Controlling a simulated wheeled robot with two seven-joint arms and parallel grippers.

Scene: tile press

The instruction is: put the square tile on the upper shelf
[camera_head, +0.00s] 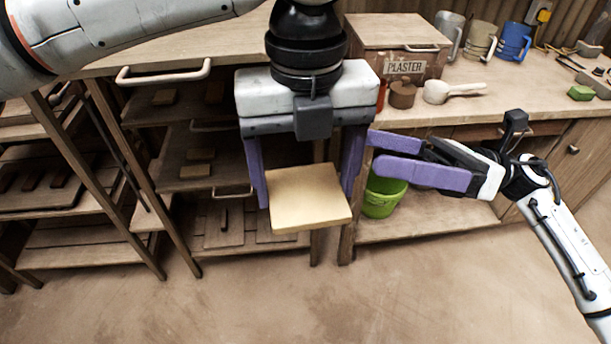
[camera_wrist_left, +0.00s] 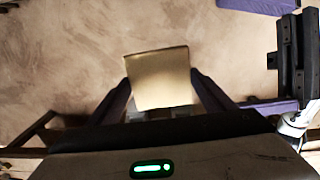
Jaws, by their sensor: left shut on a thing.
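The square tile (camera_head: 309,198) is tan and flat. My left gripper (camera_head: 307,180) is shut on it, with one purple finger on each side, and holds it in the air in front of the shelf unit. In the left wrist view the tile (camera_wrist_left: 158,79) sits between the fingertips. The upper shelf (camera_head: 142,113) of the unit under the worktop is behind and left of the tile, with small dark pieces on it. My right gripper (camera_head: 388,162) is empty at the right, its purple fingers apart.
A lower shelf (camera_head: 172,175) holds more small pieces. Another rack (camera_head: 75,245) stands at the left. A plaster box (camera_head: 390,38), a scoop (camera_head: 455,91) and mugs (camera_head: 513,40) stand on the worktop. A green bucket (camera_head: 380,207) is behind my right gripper. The floor in front is clear.

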